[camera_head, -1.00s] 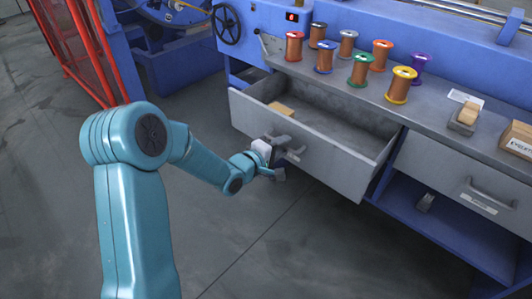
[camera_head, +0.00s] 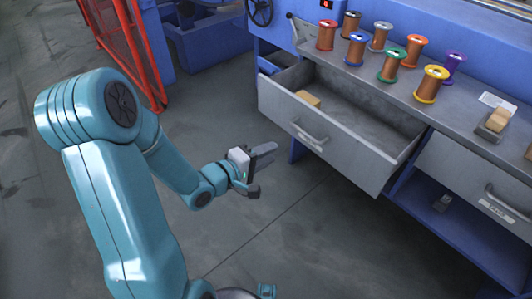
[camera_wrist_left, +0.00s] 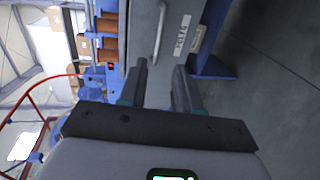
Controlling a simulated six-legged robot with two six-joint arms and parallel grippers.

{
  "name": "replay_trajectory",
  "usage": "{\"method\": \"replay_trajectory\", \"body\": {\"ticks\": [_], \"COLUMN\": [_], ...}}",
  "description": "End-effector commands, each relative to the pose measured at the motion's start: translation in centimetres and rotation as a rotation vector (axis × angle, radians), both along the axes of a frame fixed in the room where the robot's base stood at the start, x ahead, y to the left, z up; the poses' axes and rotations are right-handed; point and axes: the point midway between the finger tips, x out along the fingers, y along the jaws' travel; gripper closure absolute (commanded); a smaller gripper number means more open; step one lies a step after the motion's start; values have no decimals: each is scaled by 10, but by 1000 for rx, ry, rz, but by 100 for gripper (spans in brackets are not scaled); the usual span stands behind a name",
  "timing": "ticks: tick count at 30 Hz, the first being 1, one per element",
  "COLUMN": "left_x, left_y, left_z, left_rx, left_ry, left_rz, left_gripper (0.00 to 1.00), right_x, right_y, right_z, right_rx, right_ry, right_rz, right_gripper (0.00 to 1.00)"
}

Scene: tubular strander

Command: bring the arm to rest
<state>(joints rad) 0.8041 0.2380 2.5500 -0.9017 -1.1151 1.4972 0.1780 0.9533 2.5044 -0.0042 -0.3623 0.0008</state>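My left arm comes in from the left in the head view, and its gripper (camera_head: 258,172) is in the air in front of the open drawer (camera_head: 330,142), apart from its handle (camera_head: 311,137). In the left wrist view the two fingers (camera_wrist_left: 160,88) are spread with nothing between them. The drawer front (camera_wrist_left: 168,35) and its handle (camera_wrist_left: 158,33) show beyond the fingertips. The drawer is pulled out and holds a small tan block (camera_head: 308,98). My right gripper does not show.
Several wire spools stand on the grey bench top (camera_head: 462,108) above the drawer. A second drawer (camera_head: 470,178) is shut at the right, over a blue lower shelf (camera_head: 450,228). A red guard frame (camera_head: 122,45) stands at the back left. The floor before the drawer is clear.

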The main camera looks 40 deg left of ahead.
Motion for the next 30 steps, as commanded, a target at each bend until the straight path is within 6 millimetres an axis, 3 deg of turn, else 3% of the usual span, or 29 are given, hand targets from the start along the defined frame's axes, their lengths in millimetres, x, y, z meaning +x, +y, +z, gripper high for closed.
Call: {"method": "replay_trajectory", "body": {"ticks": [11, 14, 16, 20, 24, 27, 30], "left_x": [1, 10, 19, 29, -3, -47, -85], "left_y": [-2, -26, -61, -148, -216, -242, -246], "left_z": [1, -4, -18, -78, -166, -220, -250], "left_rx": [0, -23, -66, -155, 40, 247, 411], "left_ry": [-2, 1, 23, 186, 466, 655, 782], "left_rz": [-5, -66, -151, -293, -458, -626, -784], "left_gripper": [68, 68, 68, 68, 68, 68, 68], "right_x": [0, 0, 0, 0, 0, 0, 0], "right_y": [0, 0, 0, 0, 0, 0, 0], "right_z": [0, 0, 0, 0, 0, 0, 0], "right_rx": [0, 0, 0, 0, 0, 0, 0], "right_ry": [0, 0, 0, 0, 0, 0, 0], "right_rz": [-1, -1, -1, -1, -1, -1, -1], "right_gripper": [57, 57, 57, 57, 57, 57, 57]}}
